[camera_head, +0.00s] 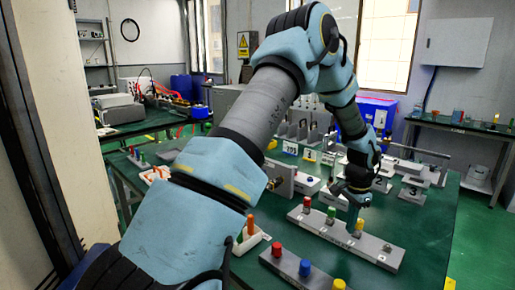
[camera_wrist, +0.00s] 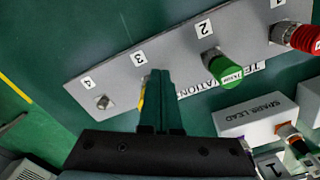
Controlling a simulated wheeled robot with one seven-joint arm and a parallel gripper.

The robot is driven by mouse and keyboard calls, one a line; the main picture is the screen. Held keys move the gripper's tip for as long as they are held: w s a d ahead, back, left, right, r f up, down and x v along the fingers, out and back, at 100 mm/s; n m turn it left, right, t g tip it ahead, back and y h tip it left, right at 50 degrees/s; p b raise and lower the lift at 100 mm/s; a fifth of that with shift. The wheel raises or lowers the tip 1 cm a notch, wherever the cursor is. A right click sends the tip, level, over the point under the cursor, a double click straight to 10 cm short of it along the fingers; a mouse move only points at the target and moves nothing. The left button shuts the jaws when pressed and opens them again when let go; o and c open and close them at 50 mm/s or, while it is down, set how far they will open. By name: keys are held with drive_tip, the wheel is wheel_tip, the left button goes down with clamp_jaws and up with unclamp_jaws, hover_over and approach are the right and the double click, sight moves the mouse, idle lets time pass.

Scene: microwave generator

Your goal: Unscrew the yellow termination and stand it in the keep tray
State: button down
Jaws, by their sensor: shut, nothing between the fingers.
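The yellow termination (camera_wrist: 142,98) shows only as a thin sliver beside my gripper (camera_wrist: 157,73) in the wrist view, near label 3 on the grey termination panel (camera_wrist: 75,88). The fingers hide most of it. My gripper is shut and empty, with its fingers over that spot. I cannot tell whether they touch the termination. In the head view my gripper (camera_head: 353,222) points down at the panel (camera_head: 325,229), and a bit of yellow (camera_head: 360,224) shows beside it. I cannot tell for certain which tray is the keep tray.
A green termination (camera_wrist: 229,70) sits at label 2 and a red one (camera_wrist: 296,36) beyond it. A white tray (camera_head: 250,245) holds orange and green pieces. A front grey block (camera_head: 288,264) bears red, blue and yellow caps.

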drive_tip(key=shift+s+d+r+p, duration=0.1)
drive_tip(key=shift+s+d+p, duration=0.1)
drive_tip(key=shift+s+p, duration=0.25)
drive_tip(key=shift+s, duration=0.2)
drive_tip(key=shift+s+d, duration=0.1)
drive_tip(key=shift+s, duration=0.1)
drive_tip(key=shift+s+d, duration=0.1)
drive_tip(key=shift+d, duration=0.05)
idle(0.4)
drive_tip(key=shift+s, duration=0.1)
drive_tip(key=shift+s+a, duration=0.15)
drive_tip(key=shift+a, duration=0.15)
wheel_tip(320, 180, up, 6)
drive_tip(key=p, duration=0.4)
drive_tip(key=shift+a+p, duration=0.1)
drive_tip(key=shift+p, duration=0.2)
